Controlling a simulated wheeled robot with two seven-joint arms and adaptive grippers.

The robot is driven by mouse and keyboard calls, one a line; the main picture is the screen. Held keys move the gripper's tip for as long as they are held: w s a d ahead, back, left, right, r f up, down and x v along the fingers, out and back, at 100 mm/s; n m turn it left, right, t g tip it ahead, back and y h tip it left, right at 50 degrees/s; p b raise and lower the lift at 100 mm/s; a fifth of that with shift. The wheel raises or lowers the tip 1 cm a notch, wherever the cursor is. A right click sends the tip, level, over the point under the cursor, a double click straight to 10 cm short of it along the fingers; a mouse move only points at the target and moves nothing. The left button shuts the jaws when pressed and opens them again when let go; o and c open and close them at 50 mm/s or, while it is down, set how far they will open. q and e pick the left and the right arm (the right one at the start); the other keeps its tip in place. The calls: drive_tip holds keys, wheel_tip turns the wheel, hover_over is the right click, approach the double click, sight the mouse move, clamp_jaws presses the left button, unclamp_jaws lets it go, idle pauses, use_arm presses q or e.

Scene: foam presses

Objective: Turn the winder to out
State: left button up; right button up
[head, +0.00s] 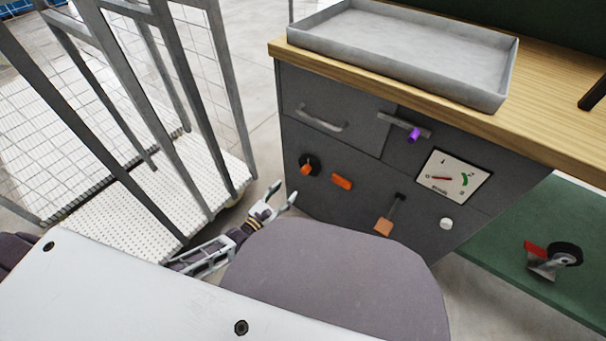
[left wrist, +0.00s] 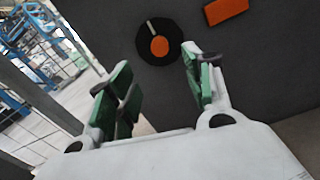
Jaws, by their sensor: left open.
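A round black disc with an orange knob (head: 306,168), which looks like the winder, is on the grey cabinet front at the left. In the left wrist view, the disc (left wrist: 172,32) has a white mark pointing up and slightly left from the orange knob. No "out" label can be read. My left gripper (head: 284,193) is open and empty, below and left of the knob in the head view. In the left wrist view its green-padded fingers (left wrist: 160,95) are apart, with the knob beyond them near the gap. No contact shows. My right gripper is not in view.
The cabinet front also bears an orange block (head: 341,182), a hanging lever with an orange end (head: 384,227), a purple knob (head: 414,135), a gauge (head: 455,178) and a white button (head: 446,224). A wire cage cart (head: 215,180) stands close at left.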

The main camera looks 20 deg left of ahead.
sight(304, 172)
use_arm(q)
drive_tip(key=shift+b+x, duration=2)
drive_tip(key=shift+x, duration=3.85)
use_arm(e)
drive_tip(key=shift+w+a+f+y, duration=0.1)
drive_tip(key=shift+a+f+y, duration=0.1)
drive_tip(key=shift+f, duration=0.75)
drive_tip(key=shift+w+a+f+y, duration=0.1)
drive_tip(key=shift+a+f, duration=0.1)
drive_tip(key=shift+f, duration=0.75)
use_arm(q)
drive_tip(key=c, duration=1)
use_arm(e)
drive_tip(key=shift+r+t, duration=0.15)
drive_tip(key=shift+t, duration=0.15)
